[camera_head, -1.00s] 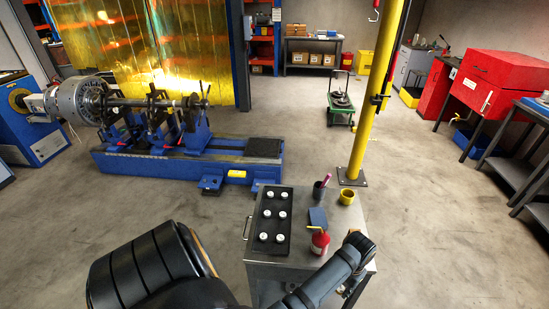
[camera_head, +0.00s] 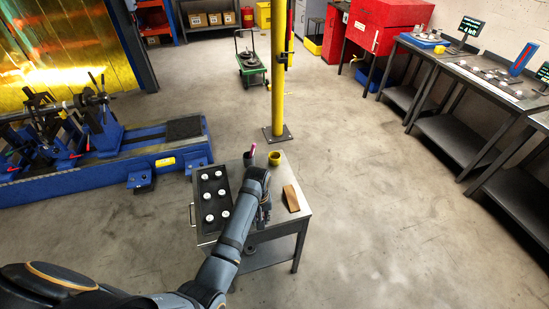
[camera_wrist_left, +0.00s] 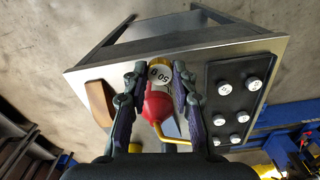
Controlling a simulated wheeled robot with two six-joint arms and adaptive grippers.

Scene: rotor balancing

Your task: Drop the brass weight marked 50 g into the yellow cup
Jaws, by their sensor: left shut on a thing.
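My left gripper (camera_wrist_left: 160,80) is shut on a brass weight (camera_wrist_left: 160,72) whose pale top reads 50, seen between the fingertips in the left wrist view. In the head view this gripper (camera_head: 264,214) is over the right half of the cart, and the weight cannot be made out. The yellow cup (camera_head: 275,158) stands at the cart's far edge, beyond and apart from the gripper. A black tray (camera_head: 213,205) at the cart's left holds several white-topped weights; it also shows in the left wrist view (camera_wrist_left: 228,104). My right gripper is not in view.
A dark cup with a pink item (camera_head: 249,158) stands left of the yellow cup. A red can with a yellow spout (camera_wrist_left: 157,106) is below the gripper. A brown block (camera_head: 291,198) lies on the cart's right side. A yellow post (camera_head: 279,75) rises behind.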

